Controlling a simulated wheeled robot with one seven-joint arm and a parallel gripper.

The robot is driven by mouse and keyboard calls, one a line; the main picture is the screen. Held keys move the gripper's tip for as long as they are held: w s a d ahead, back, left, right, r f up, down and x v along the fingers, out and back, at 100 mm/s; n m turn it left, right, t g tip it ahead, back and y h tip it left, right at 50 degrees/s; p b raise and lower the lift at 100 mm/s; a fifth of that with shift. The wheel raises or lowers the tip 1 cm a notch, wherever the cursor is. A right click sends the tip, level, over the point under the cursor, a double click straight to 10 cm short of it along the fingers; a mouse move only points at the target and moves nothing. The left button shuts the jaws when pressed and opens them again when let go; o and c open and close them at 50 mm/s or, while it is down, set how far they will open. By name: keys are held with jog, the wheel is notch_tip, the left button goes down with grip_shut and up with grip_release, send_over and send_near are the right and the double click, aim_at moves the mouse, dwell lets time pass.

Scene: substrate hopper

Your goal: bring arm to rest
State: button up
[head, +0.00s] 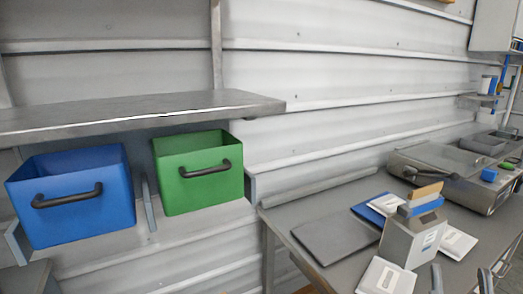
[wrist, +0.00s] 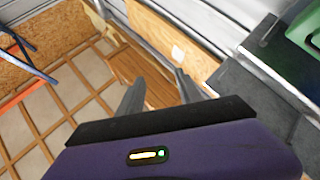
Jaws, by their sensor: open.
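My gripper (wrist: 160,90) shows in the wrist view with its two dark fingers apart and nothing between them. It is open. Beyond the fingertips are a brown wooden slatted surface (wrist: 140,78) and an upright chipboard panel (wrist: 172,42). I cannot make out my gripper for sure in the head view; a few grey upright pieces at its bottom right edge are cut off.
A blue bin (head: 75,222) and a green bin (head: 190,190) hang under a metal shelf (head: 130,112) at left. The grey bench (head: 325,205) at right holds a dispenser-like device (head: 408,240), packets and a sealing machine (head: 440,170). The wrist view shows a gridded floor (wrist: 60,110).

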jog(key=s+a+f+g+y+p, duration=0.1)
jog(key=s+a+f+g+y, duration=0.3)
jog(key=s+f, duration=0.6)
jog(key=s+a+f+g+y, duration=0.5)
jog(key=s+f, duration=0.5)
jog(key=s, duration=0.3)
jog(key=shift+a+f+n+g+p, duration=0.3)
jog(key=shift+f+n+p, duration=0.05)
jog(key=shift+n, duration=0.05)
